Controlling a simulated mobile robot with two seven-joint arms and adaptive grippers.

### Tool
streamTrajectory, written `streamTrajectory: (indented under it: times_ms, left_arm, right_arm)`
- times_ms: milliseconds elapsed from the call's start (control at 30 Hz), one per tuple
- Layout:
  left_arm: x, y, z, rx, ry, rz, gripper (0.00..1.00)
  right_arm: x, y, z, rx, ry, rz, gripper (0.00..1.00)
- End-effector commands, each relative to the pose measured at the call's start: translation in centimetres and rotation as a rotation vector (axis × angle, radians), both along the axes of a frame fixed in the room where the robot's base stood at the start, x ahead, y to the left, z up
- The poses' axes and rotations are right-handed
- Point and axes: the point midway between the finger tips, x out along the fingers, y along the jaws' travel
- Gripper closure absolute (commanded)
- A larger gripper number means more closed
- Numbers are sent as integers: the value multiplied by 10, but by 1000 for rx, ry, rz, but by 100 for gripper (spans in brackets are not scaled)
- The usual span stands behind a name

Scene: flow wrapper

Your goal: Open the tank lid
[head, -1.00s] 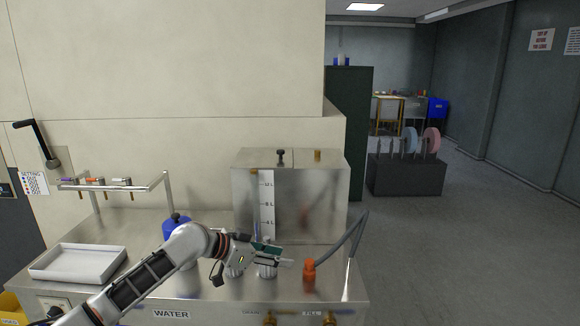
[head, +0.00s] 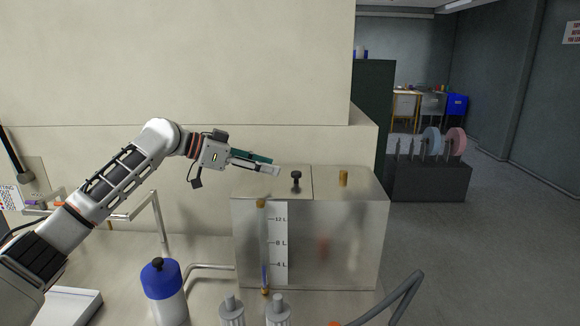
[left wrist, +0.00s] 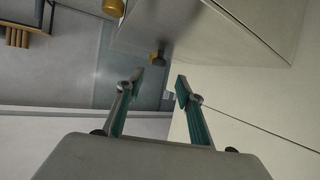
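The tank (head: 340,245) is a square steel box on the bench with a litre scale on its front. Its lid (head: 272,183) is flat on the tank's left top, with a black knob (head: 296,180) standing on it. The lid looks closed. My left gripper (head: 277,170) is raised level with the tank top, its fingertips just left of the knob and apart from it. In the left wrist view its two fingers (left wrist: 161,84) are spread with nothing between them. My right gripper is not in view.
A brass fitting (head: 343,178) stands on the tank's right top. A blue-capped bottle (head: 163,290), metal cylinders (head: 278,312) and a grey hose (head: 405,295) are in front. A dark cabinet (head: 375,125) stands behind to the right. The space above the tank is clear.

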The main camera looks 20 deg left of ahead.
Motion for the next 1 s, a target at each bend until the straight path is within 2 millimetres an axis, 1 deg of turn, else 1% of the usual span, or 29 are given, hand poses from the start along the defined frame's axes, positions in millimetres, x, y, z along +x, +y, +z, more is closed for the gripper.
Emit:
streamTrajectory:
  times_ms: [133,300,433,600,967,1000]
  left_arm:
    - [6,-9,-4,-1,0,-2,63]
    - [21,-27,-13,-2,1,-1,63]
    - [32,-41,-21,0,0,-1,63]
    - [42,-53,-27,-1,0,0,63]
    - [45,-56,-30,0,0,1,63]
    - [45,-56,-30,0,0,1,74]
  right_arm:
    - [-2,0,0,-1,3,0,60]
    - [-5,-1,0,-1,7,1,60]
    - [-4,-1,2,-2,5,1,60]
    - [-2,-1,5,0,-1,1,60]
    - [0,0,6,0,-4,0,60]
    - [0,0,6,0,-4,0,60]
